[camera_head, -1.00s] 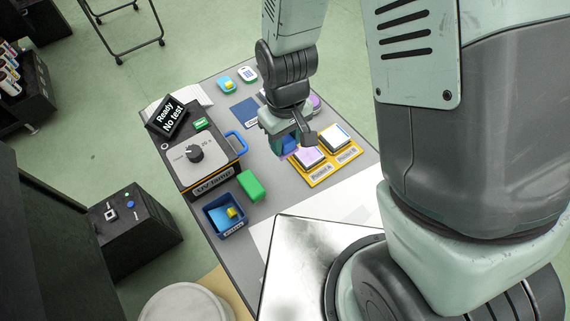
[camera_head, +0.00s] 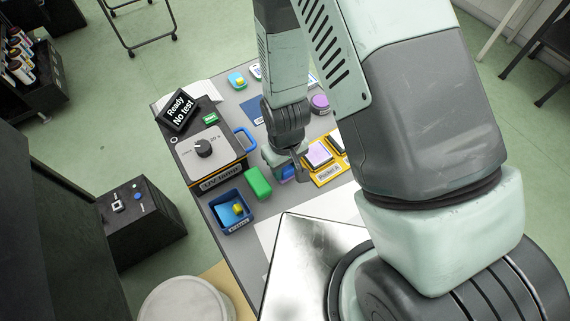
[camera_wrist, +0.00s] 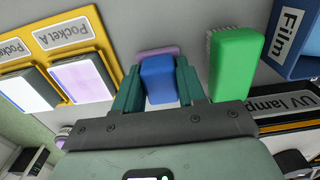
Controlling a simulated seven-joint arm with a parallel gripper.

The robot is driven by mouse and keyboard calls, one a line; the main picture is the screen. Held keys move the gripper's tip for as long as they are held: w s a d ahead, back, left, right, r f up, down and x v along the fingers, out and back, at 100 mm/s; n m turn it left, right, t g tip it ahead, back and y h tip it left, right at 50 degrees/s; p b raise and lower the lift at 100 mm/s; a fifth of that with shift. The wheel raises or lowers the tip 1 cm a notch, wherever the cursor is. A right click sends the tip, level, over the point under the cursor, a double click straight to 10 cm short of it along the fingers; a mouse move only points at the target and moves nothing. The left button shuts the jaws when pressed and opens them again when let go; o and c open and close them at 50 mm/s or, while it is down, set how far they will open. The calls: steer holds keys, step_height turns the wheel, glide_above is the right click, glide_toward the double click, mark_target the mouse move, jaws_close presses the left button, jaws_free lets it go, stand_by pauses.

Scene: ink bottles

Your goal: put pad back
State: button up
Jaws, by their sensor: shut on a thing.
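My gripper (camera_head: 287,170) is shut on a blue block with a purple base, which I take to be the pad (camera_wrist: 158,82). The purple base shows beyond the fingertips in the wrist view. In the head view my gripper mostly hides the pad, and I cannot tell whether it touches the table. The gripper is between a green block (camera_head: 258,183) and a yellow holder (camera_head: 325,176). The holder's Pocket A holds a purple-topped block (camera_head: 319,153); Pocket B holds a pale-topped one (camera_wrist: 27,91).
The UV lamp box (camera_head: 208,158) with a dial and blue handle stands left of the gripper. A blue Film bin (camera_head: 233,212) with a blue and yellow piece inside is at the front left. A round purple item (camera_head: 320,102) lies behind the holder.

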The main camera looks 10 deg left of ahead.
steer(key=shift+f, duration=0.1)
steer(key=o, duration=1)
steer(key=w+d+r+m+t, duration=0.15)
steer(key=d+r, duration=0.25)
steer(key=r, duration=1.1)
steer(key=w+d+r+m+t, duration=0.15)
steer(key=d+r, duration=0.25)
steer(key=r, duration=1.1)
steer(key=s+d+r+m+t, duration=0.1)
steer(key=s+d+r+m, duration=0.1)
steer(key=s+d+r, duration=0.1)
steer(key=s+d+r+m, duration=0.1)
steer(key=s+d+r, duration=0.2)
steer(key=d+r, duration=0.1)
steer(key=s+d+r+m+t, duration=0.1)
steer(key=s+d+r+m, duration=0.1)
steer(key=r, duration=0.4)
steer(key=shift+s+d+m+t, duration=0.3)
steer(key=shift+s+d, duration=0.6)
steer(key=shift+s, duration=0.15)
